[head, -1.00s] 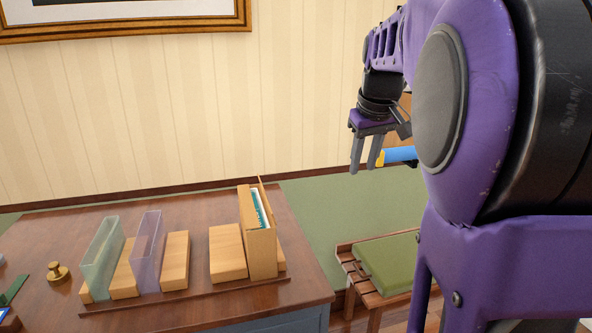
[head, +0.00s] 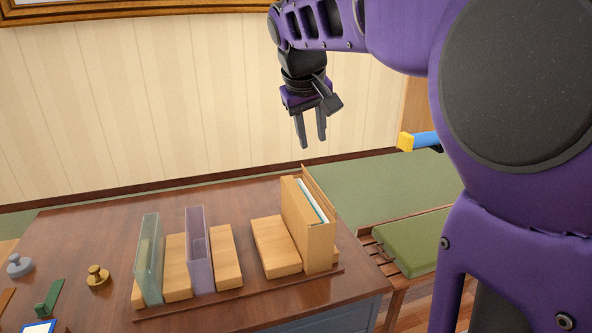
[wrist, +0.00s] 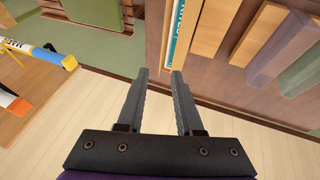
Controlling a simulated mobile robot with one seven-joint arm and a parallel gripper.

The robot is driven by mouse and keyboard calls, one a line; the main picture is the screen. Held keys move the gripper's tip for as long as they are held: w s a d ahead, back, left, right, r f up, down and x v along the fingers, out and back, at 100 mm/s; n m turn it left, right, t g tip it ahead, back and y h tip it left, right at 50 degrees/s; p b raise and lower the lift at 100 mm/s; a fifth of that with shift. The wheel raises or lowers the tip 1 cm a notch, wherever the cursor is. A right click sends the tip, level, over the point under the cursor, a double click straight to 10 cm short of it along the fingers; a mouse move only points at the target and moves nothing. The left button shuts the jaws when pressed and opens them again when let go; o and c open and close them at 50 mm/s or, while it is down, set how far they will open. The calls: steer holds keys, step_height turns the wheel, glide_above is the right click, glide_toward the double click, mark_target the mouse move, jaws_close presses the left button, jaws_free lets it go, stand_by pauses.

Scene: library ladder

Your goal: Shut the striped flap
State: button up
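No flap with clear stripes shows. A light wooden file box (head: 308,228) stands upright at the right end of the desk's row, with a white and teal-edged item (head: 313,200) inside. A thin wooden panel (head: 318,188) stands up along its right side, like an open flap. In the wrist view the box (wrist: 211,25) and lettered teal item (wrist: 177,22) lie beyond the fingertips. My gripper (head: 311,143) hangs above and behind the box, apart from it. Its two fingers are spread with nothing between them; they also show in the wrist view (wrist: 161,73).
Wooden blocks (head: 276,248), a clear green holder (head: 150,262) and a purple holder (head: 197,250) stand left of the box. A brass knob (head: 97,277) sits further left on the desk (head: 90,235). A green-cushioned bench (head: 415,240) and a blue-yellow bar (head: 420,141) are right.

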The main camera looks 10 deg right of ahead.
steer(key=b, duration=0.1)
glide_toward(317, 188)
steer(key=w+x, duration=0.1)
steer(key=x, duration=0.7)
steer(key=shift+r, duration=0.1)
jaws_close()
stand_by(1.4)
